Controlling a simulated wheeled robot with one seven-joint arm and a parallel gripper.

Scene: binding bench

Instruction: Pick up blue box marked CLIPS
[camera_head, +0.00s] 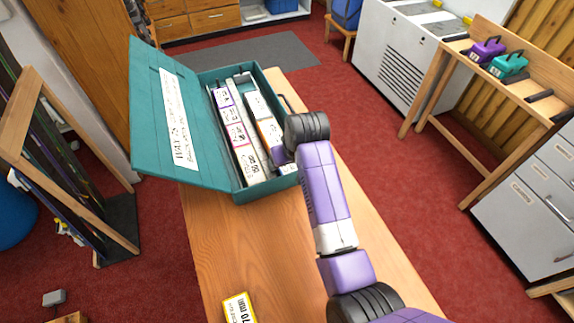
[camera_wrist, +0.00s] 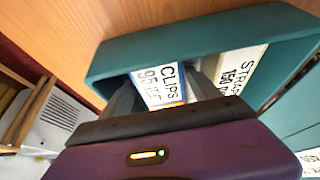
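The box marked CLIPS (camera_wrist: 160,82) has a white label with a blue edge and stands inside the open teal case in the wrist view. My gripper (camera_wrist: 168,92) is over the case with its dark fingers apart, one on each side of the CLIPS box. I cannot tell whether either finger touches it. In the head view my arm reaches to the right side of the teal case (camera_head: 238,186), and my fingers and most of the CLIPS box are hidden there.
A box marked STRAPS (camera_wrist: 242,68) stands close beside the CLIPS box. The case wall (camera_wrist: 190,42) rises around them. Several labelled boxes fill the case, and its lid (camera_head: 150,110) is open to the left. A yellow-edged box (camera_head: 239,308) lies on the wooden bench (camera_head: 215,235).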

